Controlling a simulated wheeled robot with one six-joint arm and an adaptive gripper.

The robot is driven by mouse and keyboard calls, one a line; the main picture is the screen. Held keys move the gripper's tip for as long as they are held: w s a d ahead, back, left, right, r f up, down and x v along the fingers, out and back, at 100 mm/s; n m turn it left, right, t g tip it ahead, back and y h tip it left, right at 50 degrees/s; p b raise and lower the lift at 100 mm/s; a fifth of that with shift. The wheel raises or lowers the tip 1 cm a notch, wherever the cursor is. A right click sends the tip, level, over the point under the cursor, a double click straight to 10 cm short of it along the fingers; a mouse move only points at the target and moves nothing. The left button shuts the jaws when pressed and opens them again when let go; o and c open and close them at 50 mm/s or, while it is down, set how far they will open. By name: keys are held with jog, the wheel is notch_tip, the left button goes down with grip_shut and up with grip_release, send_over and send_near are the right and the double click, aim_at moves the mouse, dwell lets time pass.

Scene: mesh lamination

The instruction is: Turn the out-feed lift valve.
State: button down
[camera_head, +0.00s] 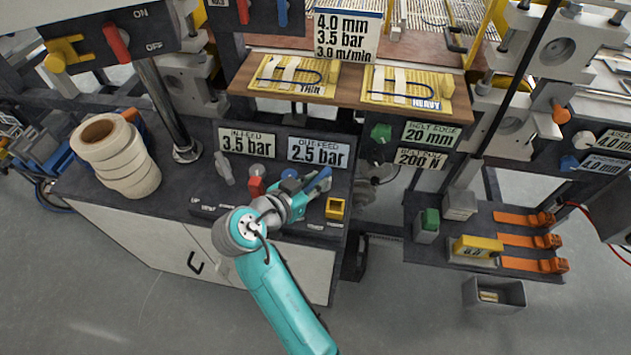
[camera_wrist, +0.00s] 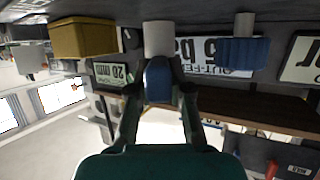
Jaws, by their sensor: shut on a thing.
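The blue handle (camera_wrist: 158,80) of a valve on a pale grey round stub (camera_wrist: 158,38) sits between the fingers of my gripper (camera_wrist: 160,98) in the wrist view. My gripper is shut on this handle. In the head view my gripper (camera_head: 313,186) reaches across the dark bench top, just in front of the out-feed sign (camera_head: 318,150) reading 2.5 bar; the handle is partly hidden there. The upside-down out-feed sign (camera_wrist: 224,70) stands behind the handle in the wrist view. The handle's exact angle is hard to tell.
A blue knob (camera_head: 289,173) is left of my gripper, with a red knob (camera_head: 257,187) and grey lever (camera_head: 223,167) farther left. A yellow block (camera_head: 336,207) is close on the right. White rolls (camera_head: 122,160) stand at the bench's left.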

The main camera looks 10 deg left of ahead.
jog(key=c, duration=1.1)
grip_release()
jog(key=v, duration=1.2)
